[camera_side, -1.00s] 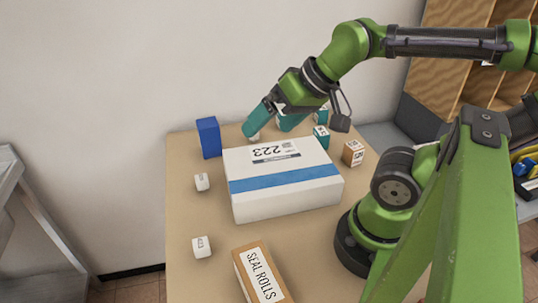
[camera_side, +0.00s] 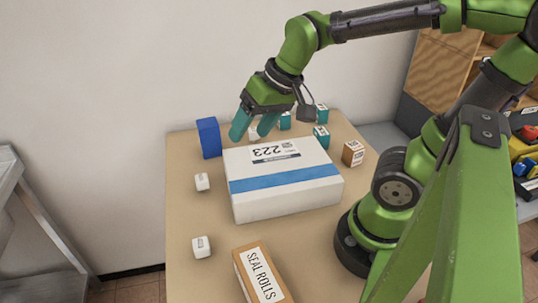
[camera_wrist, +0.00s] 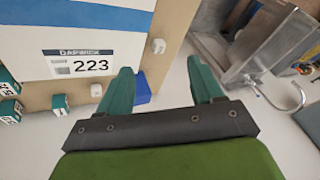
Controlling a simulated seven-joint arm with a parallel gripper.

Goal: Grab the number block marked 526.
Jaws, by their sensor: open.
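I cannot read 526 on any block. Small white blocks lie left of the big box, one near its edge (camera_side: 202,182) and one nearer the front (camera_side: 201,247); their marks are too small to read. Teal blocks (camera_side: 321,137) and a brown block (camera_side: 353,153) stand behind and right of the box, their labels illegible. The wrist view shows teal blocks (camera_wrist: 8,108) at the left and a white block (camera_wrist: 158,46) beyond the fingers. My gripper (camera_side: 253,128) is open and empty above the table's back; it also shows in the wrist view (camera_wrist: 160,68).
A white box labelled 223 (camera_side: 285,200) with a blue stripe fills the table's middle. A tall blue block (camera_side: 209,138) stands at the back left, partly behind a finger in the wrist view (camera_wrist: 143,88). A SEAL ROLLS box (camera_side: 262,275) lies at the front. The left table strip is mostly clear.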

